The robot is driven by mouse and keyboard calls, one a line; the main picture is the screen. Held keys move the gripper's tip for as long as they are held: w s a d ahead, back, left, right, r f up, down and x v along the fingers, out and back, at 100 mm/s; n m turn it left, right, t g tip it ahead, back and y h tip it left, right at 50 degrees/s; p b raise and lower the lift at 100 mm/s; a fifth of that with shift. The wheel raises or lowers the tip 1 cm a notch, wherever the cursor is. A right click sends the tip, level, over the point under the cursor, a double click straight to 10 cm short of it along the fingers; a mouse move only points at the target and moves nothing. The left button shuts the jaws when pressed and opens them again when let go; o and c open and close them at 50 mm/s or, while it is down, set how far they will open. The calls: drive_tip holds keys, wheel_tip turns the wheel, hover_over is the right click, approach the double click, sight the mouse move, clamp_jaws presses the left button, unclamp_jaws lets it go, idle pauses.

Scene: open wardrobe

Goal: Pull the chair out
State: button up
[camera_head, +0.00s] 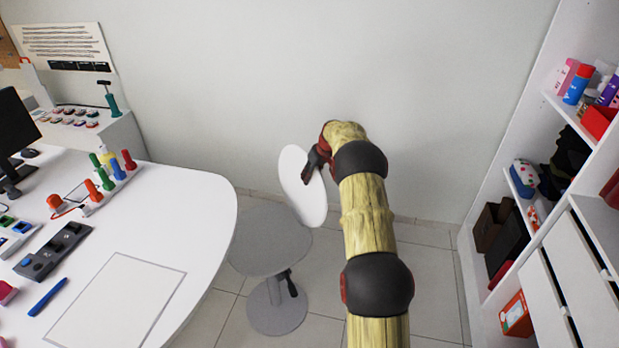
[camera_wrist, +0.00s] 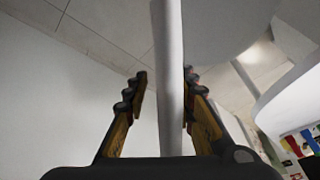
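The chair has a white oval backrest (camera_head: 300,190), a round grey seat (camera_head: 270,243) and a round grey base (camera_head: 277,308). It stands beside the desk's curved right end, with the seat's left side close to the desk edge. My gripper (camera_head: 313,163) is at the upper right of the backrest. In the wrist view the backrest (camera_wrist: 168,85) shows edge-on between the fingers of my gripper (camera_wrist: 168,82). A gap shows between the left finger and the backrest. The right finger is very close to it; I cannot tell whether it touches. The gripper is open around the backrest.
A white desk (camera_head: 150,225) with switches, colored handles and a blue pen (camera_head: 48,297) fills the left. A white wardrobe (camera_head: 545,205) with filled shelves stands at the right. The wall (camera_head: 420,90) is behind the chair. Tiled floor (camera_head: 430,290) is free between chair and wardrobe.

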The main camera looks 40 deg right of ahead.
drive_tip(key=shift+o, duration=0.4)
drive_tip(key=shift+a, duration=0.1)
drive_tip(key=shift+r, duration=0.15)
drive_tip(key=v, duration=1.1)
drive_tip(key=shift+s+r, duration=0.15)
drive_tip(key=shift+r, duration=0.15)
